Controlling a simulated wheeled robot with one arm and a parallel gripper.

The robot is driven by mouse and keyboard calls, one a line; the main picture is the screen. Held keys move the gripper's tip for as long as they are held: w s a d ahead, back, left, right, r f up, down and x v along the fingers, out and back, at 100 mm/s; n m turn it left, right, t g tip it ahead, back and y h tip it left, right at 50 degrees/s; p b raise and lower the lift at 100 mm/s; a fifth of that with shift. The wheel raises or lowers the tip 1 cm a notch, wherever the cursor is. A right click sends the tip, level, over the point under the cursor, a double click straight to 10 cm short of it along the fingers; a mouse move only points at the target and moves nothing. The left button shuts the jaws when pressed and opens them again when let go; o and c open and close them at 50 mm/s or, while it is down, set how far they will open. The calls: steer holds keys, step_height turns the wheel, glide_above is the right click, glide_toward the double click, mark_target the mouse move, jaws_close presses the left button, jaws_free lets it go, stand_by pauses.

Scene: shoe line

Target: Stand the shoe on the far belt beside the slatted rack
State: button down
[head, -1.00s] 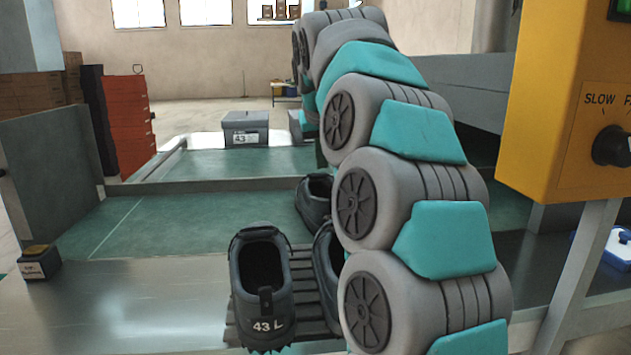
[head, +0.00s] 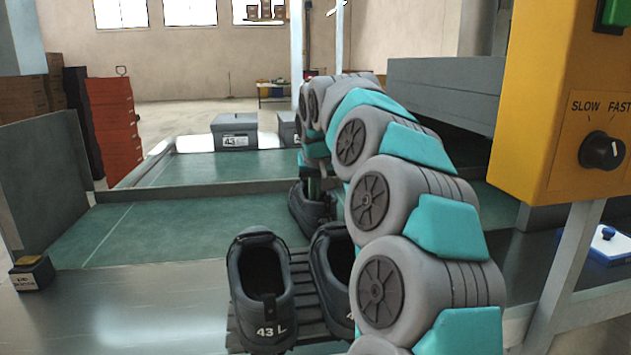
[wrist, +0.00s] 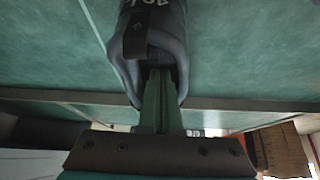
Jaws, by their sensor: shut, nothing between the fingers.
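A dark shoe (head: 308,209) stands on the green belt (head: 170,225) beyond the slatted rack (head: 304,296); my arm hides part of its right side. In the wrist view the shoe (wrist: 169,25) shows its tongue and open collar. My gripper (wrist: 159,75) is shut and empty, its fingers at the shoe's opening; how deep they reach is unclear. In the head view my gripper (head: 314,186) is small and partly hidden at the shoe's top. On the rack stand a shoe marked 43 L (head: 262,310) and another dark shoe (head: 328,290) beside it.
Grey boxes (head: 234,131) sit farther back. A yellow control box (head: 560,110) with a dial is at the right. A small dark box (head: 32,273) stands at the metal table's left edge. The belt left of the shoe is clear.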

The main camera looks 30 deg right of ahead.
steer(key=shift+w+d, duration=0.25)
steer(key=shift+w, duration=0.45)
steer(key=shift+w+d+p, duration=0.25)
steer(key=shift+w, duration=0.35)
steer(key=shift+w+d+p, duration=0.2)
steer(key=shift+w+p, duration=0.05)
steer(key=shift+w, duration=0.35)
steer(key=shift+f, duration=0.1)
